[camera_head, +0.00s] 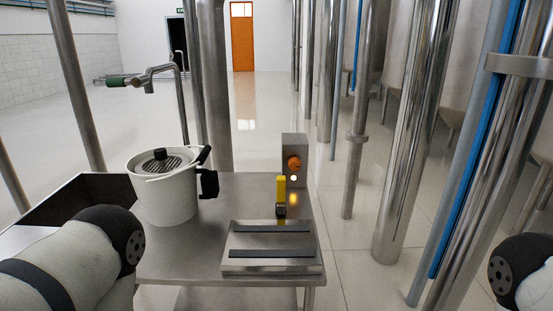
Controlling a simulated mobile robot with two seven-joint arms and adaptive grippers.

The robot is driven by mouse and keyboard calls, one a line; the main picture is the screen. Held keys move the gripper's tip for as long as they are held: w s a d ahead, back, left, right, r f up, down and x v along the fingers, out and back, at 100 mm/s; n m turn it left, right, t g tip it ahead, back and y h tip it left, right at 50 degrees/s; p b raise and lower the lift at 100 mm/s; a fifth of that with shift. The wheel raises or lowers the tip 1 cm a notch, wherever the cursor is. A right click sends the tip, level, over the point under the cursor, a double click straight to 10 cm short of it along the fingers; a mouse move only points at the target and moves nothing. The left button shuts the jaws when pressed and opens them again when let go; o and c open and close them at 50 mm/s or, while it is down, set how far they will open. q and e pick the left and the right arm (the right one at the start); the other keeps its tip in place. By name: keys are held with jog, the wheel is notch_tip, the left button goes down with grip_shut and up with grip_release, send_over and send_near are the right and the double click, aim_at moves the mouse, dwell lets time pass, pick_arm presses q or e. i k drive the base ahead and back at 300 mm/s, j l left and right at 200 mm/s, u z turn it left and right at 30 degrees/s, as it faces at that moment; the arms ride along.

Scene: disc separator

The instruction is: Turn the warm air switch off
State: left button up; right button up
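A grey metal switch box (301,147) stands upright at the back right corner of the steel table (250,190). An orange-red round knob (294,163) is on its front face, and a small lamp (294,178) glows white just below the knob. The box appears to be the warm air switch, but no label is readable. A rounded black joint and white link of my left arm show at the lower left, and part of my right arm shows at the right edge. Neither gripper is in view, and neither arm touches the box.
A yellow-handled item (281,190) with a dark base stands in front of the box. A flat steel plate with dark strips (271,255) lies at the table front. A white lidded pot (164,197) stands left. Steel pipes (410,140) rise at the right.

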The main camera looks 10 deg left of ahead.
aim_at(295, 164)
jog(key=i+l+u, duration=0.6)
jog(key=l+u, duration=0.35)
jog(key=i+l+u, duration=0.15)
jog(key=l+u, duration=0.3)
jog(key=l, duration=0.35)
jog(key=l+u, duration=0.45)
jog(key=l, duration=0.25)
jog(key=l+u, duration=0.45)
jog(key=l, duration=0.3)
jog(key=k+l+u, duration=0.25)
jog(key=l+u, duration=0.25)
jog(key=l, duration=0.15)
